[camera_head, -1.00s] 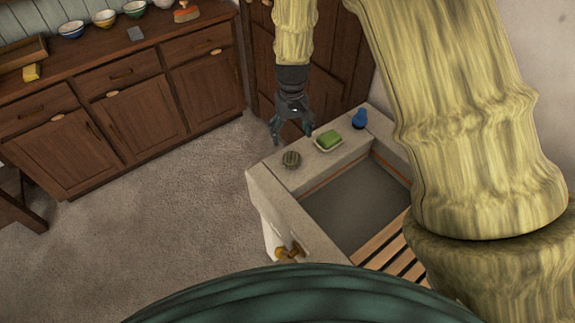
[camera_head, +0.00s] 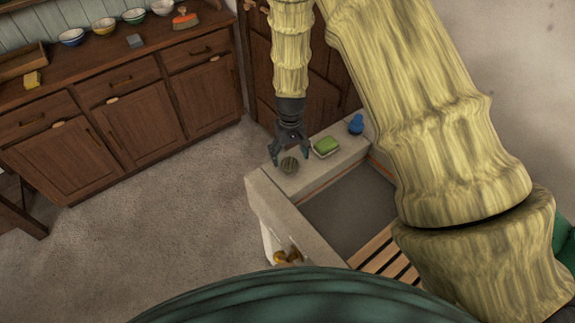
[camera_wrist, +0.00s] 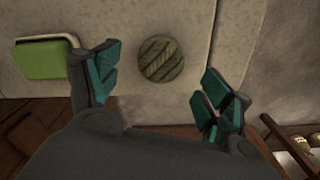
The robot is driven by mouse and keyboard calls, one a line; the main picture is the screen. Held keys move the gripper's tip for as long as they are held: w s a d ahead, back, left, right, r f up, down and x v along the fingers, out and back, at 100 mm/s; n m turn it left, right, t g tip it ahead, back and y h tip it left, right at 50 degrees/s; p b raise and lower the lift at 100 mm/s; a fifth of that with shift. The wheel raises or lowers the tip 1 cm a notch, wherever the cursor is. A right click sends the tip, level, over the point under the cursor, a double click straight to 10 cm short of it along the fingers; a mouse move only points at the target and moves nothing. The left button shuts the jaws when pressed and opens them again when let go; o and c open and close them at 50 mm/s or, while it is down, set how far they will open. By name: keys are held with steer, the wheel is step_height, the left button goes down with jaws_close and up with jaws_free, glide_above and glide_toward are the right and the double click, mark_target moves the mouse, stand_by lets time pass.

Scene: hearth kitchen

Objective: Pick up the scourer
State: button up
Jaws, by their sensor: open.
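The scourer (camera_head: 289,166) is a round, ribbed, dark olive pad on the pale stone rim of the sink, near its far left corner. In the wrist view the scourer (camera_wrist: 160,59) lies flat, ahead of the gap between my fingers. My gripper (camera_head: 290,158) is open and empty, pointing down just above the scourer. In the wrist view the two teal-padded fingers of my gripper (camera_wrist: 160,80) are spread wide, one to each side of the scourer, with no contact visible.
A green sponge (camera_head: 326,145) on a pale dish sits right of the scourer, close to one finger. A blue object (camera_head: 356,124) stands farther along the sink rim (camera_head: 262,196). The basin (camera_head: 345,212) has wooden slats (camera_head: 388,258). A wooden sideboard (camera_head: 140,115) holds bowls.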

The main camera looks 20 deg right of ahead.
mark_target(289, 161)
steer(key=shift+s+f+p, duration=0.1)
steer(key=shift+f+p, duration=0.9)
steer(key=shift+f, duration=1.15)
steer(key=c, duration=1)
steer(key=shift+r, duration=0.2)
steer(key=shift+c, duration=0.2)
steer(key=shift+r+b, duration=1.05)
steer(key=shift+r, duration=0.15)
steer(key=shift+s+r+b, duration=0.15)
steer(key=shift+r+b, duration=0.15)
steer(key=s+a+b, duration=0.1)
steer(key=s, duration=0.4)
steer(key=s+a+r+b, duration=0.1)
steer(key=s+b, duration=0.1)
steer(key=s, duration=0.3)
steer(key=s+a+b, duration=0.1)
steer(key=s+b, duration=0.1)
steer(key=s, duration=0.3)
steer(key=shift+s+r, duration=0.25)
steer(key=shift+r, duration=0.1)
steer(key=shift+d, duration=0.1)
